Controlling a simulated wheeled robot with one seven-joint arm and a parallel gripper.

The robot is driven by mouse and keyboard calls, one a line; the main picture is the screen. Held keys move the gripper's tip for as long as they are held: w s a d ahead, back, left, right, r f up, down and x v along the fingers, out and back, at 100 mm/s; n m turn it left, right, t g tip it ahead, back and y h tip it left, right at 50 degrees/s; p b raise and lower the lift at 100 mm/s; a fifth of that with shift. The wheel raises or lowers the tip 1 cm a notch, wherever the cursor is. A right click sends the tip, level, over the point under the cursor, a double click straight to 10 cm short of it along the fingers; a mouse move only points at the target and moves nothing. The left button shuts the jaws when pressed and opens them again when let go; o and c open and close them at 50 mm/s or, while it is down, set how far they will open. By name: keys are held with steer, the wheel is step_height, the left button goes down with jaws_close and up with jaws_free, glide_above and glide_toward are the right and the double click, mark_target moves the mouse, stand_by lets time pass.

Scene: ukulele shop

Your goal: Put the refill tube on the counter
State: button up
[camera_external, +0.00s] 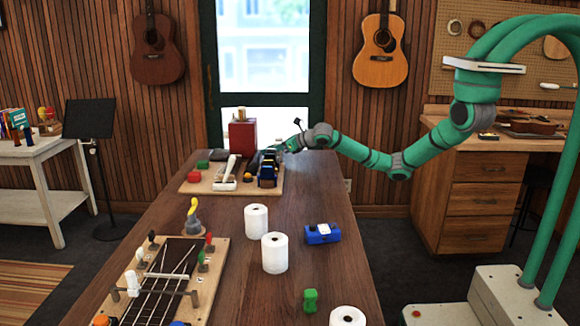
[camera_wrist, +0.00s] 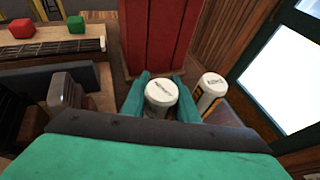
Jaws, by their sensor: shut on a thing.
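In the wrist view, my teal gripper (camera_wrist: 162,90) is shut on a white-capped tube (camera_wrist: 161,94), seen from above with small print on its cap. It looks like the refill tube. A second white-capped tube (camera_wrist: 211,88) with yellow on its side stands just right of my gripper. In the external view, my gripper (camera_external: 284,147) is at the far end of the long wooden counter (camera_external: 325,195), by the dark blue stand. The held tube cannot be made out there, and whether its bottom touches anything is hidden.
A red box (camera_external: 242,135) stands at the counter's far end and also shows close ahead in the wrist view (camera_wrist: 155,35). A board with tools and a dark blue stand (camera_external: 268,170) is beside my gripper.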

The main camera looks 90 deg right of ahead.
steer(key=shift+f, duration=0.15)
steer(key=o, duration=0.8)
steer(key=shift+r, duration=0.2)
steer(key=v, duration=1.2)
